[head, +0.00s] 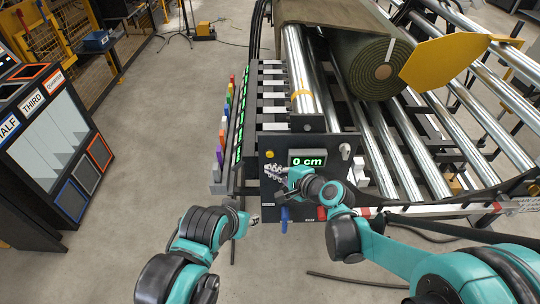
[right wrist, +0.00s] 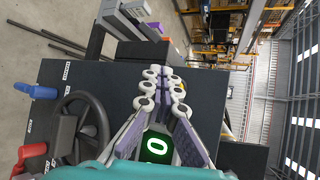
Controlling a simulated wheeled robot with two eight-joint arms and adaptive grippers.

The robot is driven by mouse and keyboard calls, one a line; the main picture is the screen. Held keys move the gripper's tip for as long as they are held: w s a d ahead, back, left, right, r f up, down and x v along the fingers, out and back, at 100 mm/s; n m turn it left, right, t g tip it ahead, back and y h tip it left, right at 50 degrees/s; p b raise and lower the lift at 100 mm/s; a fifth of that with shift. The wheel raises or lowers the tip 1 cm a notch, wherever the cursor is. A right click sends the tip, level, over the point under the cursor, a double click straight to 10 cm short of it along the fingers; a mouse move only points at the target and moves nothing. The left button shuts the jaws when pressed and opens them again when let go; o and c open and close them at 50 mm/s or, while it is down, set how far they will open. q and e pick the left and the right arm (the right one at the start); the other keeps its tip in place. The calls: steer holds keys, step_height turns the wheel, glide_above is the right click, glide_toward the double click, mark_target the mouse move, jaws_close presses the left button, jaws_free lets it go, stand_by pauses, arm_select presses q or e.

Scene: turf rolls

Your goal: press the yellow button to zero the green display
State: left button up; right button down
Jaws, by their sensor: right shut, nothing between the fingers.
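The yellow button (head: 270,154) is on the upper left of the dark control panel (head: 335,143). The green display (head: 307,161) beside it reads "0 cm"; part of it, with a green 0, shows in the right wrist view (right wrist: 157,148). My right gripper (head: 271,171) is shut and empty in front of the panel, its tips just below the button in the head view. In the right wrist view its fingers (right wrist: 165,82) are together; I cannot tell whether they touch the button. My left gripper (head: 254,219) hangs low left of the panel, too small to read.
A green turf roll (head: 377,70) lies on metal rollers behind the panel. A black handwheel (right wrist: 82,128) and a red knob (right wrist: 32,150) are on the panel. A labelled rack (head: 50,130) stands at left, with open floor between.

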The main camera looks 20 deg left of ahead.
steer(key=shift+s+d, duration=0.2)
steer(key=shift+s, duration=0.4)
steer(key=shift+s+d, duration=0.15)
steer(key=shift+s, duration=0.45)
